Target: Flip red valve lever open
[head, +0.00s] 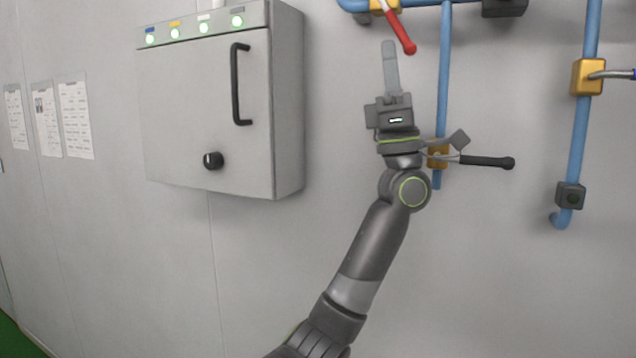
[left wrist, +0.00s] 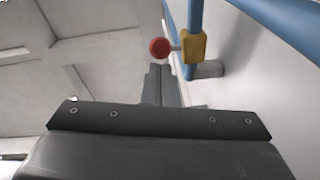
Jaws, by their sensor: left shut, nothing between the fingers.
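The red valve lever (head: 400,32) is at the top of the head view, slanting down and right from a yellow valve body (head: 385,6) on blue piping. In the left wrist view its round red end (left wrist: 160,47) shows beside the yellow valve body (left wrist: 194,47). My left gripper (head: 389,46) points up, its fingers shut and empty. The fingertips are just left of the lever's lower end in the head view; a gap shows there. The wrist view shows the fingers (left wrist: 160,72) below the red end. I cannot tell the depth between them. My right gripper is not in view.
A black-handled valve lever (head: 488,161) sticks out right, close to my left wrist. A blue pipe (head: 444,80) runs down behind it. A grey cabinet (head: 210,110) is on the left. Another blue pipe (head: 577,140) with a yellow valve (head: 588,77) is at right.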

